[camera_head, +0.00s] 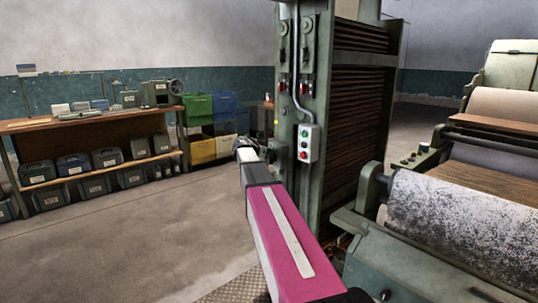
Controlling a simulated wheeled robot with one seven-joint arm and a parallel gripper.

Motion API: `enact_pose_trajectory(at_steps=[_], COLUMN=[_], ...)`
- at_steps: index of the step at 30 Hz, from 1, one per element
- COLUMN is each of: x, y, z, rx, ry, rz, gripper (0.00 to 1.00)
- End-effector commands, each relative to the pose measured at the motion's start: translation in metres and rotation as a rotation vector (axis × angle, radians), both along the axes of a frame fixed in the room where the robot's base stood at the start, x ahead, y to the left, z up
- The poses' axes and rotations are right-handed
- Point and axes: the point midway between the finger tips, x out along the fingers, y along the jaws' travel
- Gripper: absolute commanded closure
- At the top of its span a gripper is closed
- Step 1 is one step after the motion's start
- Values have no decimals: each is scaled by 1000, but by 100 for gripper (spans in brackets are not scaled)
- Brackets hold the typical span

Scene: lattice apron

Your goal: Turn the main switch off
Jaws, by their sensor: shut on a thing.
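My arm, with a magenta link, reaches forward to the left edge of a green machine column. My gripper (268,154) is small and dark at the arm's far end, against that edge. It is shut on a part at the column's edge, where the main switch appears to be; the jaws and the switch are mostly hidden, and the switch's position cannot be read. A grey control box (308,143) with green and red buttons is on the column's front face, to the right of my gripper and apart from it.
A machine with a large speckled roller (465,225) stands close on the right. A wooden workbench (100,118) with several cases below is at the back left. Green, blue and yellow bins (201,149) stand beside it. The floor (120,235) at left is clear.

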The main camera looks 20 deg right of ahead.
Motion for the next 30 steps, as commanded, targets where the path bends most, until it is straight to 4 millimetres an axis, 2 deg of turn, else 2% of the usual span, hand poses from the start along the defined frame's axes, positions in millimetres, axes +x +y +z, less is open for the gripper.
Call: enact_pose_trajectory(at_steps=[11,30], x=[8,22], y=[2,7], z=[-1,-10], rx=[-73,-280], ry=[198,768], rz=[-1,-1], gripper=[100,100])
